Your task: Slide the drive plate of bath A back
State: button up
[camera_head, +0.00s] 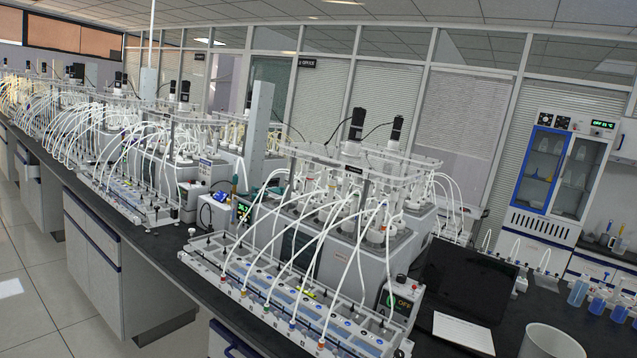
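The nearest water bath (395,245) stands on the dark bench at centre right, with several bottles and white tubes in it. A pale plate (345,162) lies on top of it, with black motors (357,124) standing up from it. A small display (403,303) at its front right corner seems to read OFF. A second bath (205,170) stands further left, and a lit green display (243,210) is between the two. I cannot read which bath is A. My gripper is not in view.
A long tray (285,300) with coloured fittings lies in front of the nearest bath. A dark laptop (465,280), a white paper (463,333) and a white round container (552,343) are to the right. More baths line the bench leftward.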

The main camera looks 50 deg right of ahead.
aim_at(376, 167)
jog(key=z, duration=0.6)
jog(key=i, duration=1.35)
jog(key=z, duration=0.75)
jog(key=i, duration=0.4)
jog(key=z, duration=0.2)
